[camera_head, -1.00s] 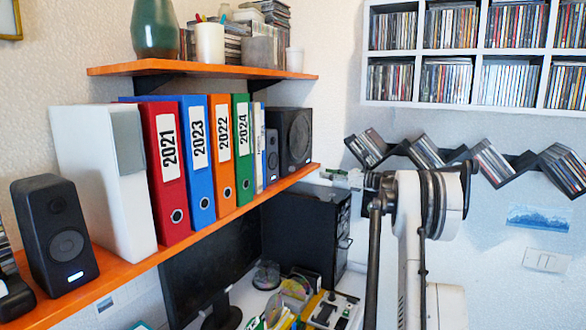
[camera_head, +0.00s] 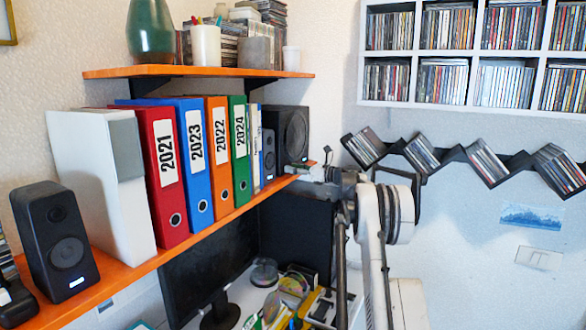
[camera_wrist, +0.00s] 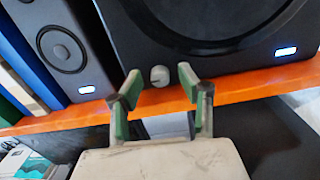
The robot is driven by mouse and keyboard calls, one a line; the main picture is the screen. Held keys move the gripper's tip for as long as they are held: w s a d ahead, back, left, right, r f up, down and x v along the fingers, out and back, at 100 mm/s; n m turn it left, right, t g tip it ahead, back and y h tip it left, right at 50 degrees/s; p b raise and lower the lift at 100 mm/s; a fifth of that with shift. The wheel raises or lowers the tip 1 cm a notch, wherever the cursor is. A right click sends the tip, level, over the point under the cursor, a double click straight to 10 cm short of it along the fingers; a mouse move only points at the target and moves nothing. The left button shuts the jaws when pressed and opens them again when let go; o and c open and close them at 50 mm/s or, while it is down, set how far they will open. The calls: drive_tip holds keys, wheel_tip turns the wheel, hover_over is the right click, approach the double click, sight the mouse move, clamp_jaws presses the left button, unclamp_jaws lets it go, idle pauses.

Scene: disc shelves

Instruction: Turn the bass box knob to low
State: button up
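The bass box, a large black speaker (camera_head: 292,130), stands at the far end of the orange shelf. In the wrist view its dark front (camera_wrist: 215,62) fills the top. Its small pale grey round knob (camera_wrist: 159,76) sits low on that front. The knob's setting is too small to read. My gripper (camera_wrist: 160,78) is open, with one green-and-grey fingertip on each side of the knob in the picture. I cannot tell whether the fingertips touch it. In the head view my gripper (camera_head: 325,168) is close to the box's front, just above the shelf edge.
The orange shelf edge (camera_wrist: 240,88) runs just under the box and behind my fingers. A smaller speaker (camera_wrist: 62,48) stands left of the box. Binders (camera_head: 200,155) fill the shelf farther left. A monitor (camera_head: 210,270) and cluttered desk lie below.

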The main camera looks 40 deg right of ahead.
drive_tip(key=shift+w+a, duration=0.1)
drive_tip(key=shift+w, duration=0.1)
clamp_jaws()
drive_tip(key=shift+n+b, duration=0.35)
drive_tip(key=shift+n, duration=0.05)
drive_tip(key=n+b, duration=0.2)
drive_tip(key=shift+f+n, duration=0.1)
drive_tip(key=shift+n, duration=0.2)
drive_tip(key=shift+s+n+b, duration=0.1)
drive_tip(key=shift+n+b, duration=0.8)
drive_tip(key=shift+n, duration=1.2)
